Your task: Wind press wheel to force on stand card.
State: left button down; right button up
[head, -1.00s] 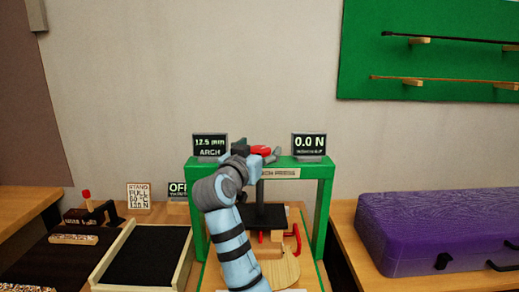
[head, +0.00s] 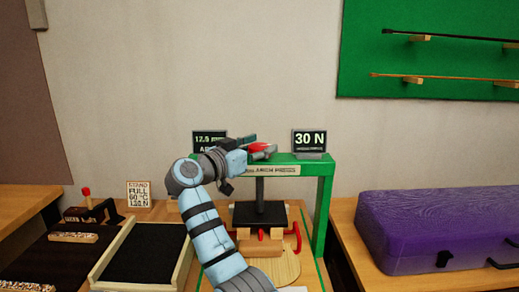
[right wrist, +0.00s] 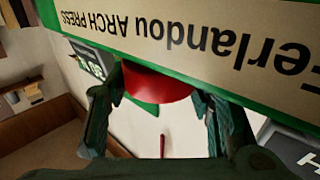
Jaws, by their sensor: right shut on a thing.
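The green arch press (head: 322,200) stands on the bench. Its red wheel (head: 262,147) is on the top beam, and my right gripper (head: 258,149) is shut on it. In the right wrist view the red wheel (right wrist: 158,86) sits between the two fingers. The force display (head: 309,140) reads 30 N. The arch display (head: 209,138) is partly hidden by my right arm. The stand card (head: 138,195) shows FULL, 60 °C and a force line too small to read surely. The dark press plate (head: 260,214) is above a wooden block with red clamps. My left gripper is not in view.
A dark tray (head: 141,256) with a pale wooden rim lies left of the press. A purple violin case (head: 430,228) lies on the right bench. A green wall board (head: 432,50) holds two bows. The space above the press is free.

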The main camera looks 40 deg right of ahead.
aim_at(259, 146)
jog(key=shift+g, duration=0.3)
jog(key=o, duration=1.2)
notch_tip(259, 146, up, 10)
dwell(0.8)
